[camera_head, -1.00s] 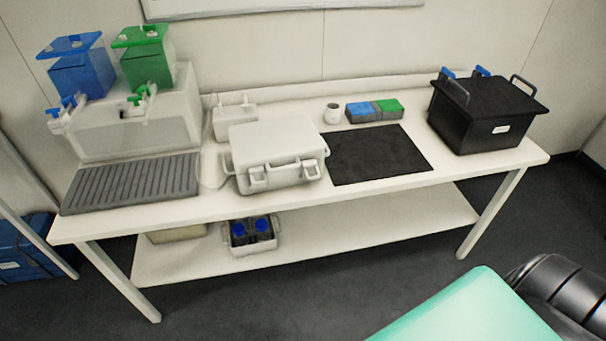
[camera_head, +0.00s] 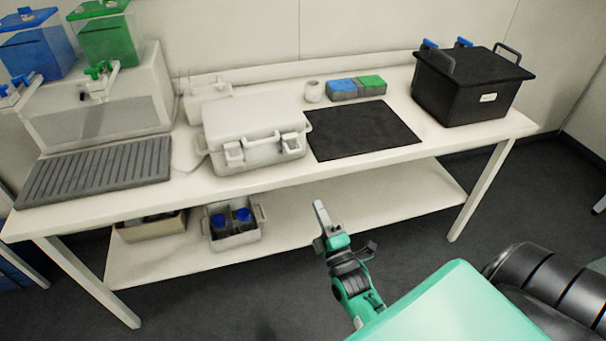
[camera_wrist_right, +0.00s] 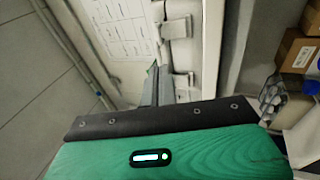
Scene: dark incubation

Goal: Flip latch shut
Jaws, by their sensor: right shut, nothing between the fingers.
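A white case (camera_head: 255,128) with a closed lid stands on the table. Its front carries a left latch (camera_head: 234,153) and a right latch (camera_head: 290,142); their exact positions are too small to tell. A black box (camera_head: 470,90) at the right end of the table has blue clips (camera_head: 464,43) at its back edge. My right gripper (camera_head: 319,206) is shut and empty, in front of the table, below and right of the white case and touching nothing. Its fingers (camera_wrist_right: 155,86) also show in the right wrist view, pointing at pale surfaces. My left gripper is out of view.
A black mat (camera_head: 362,129) lies right of the white case. Blue and green blocks (camera_head: 357,87) and a white cup (camera_head: 313,91) stand behind it. Left are a grey ribbed tray (camera_head: 95,172) and blue and green tanks (camera_head: 108,40). The lower shelf holds a bottle crate (camera_head: 232,226).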

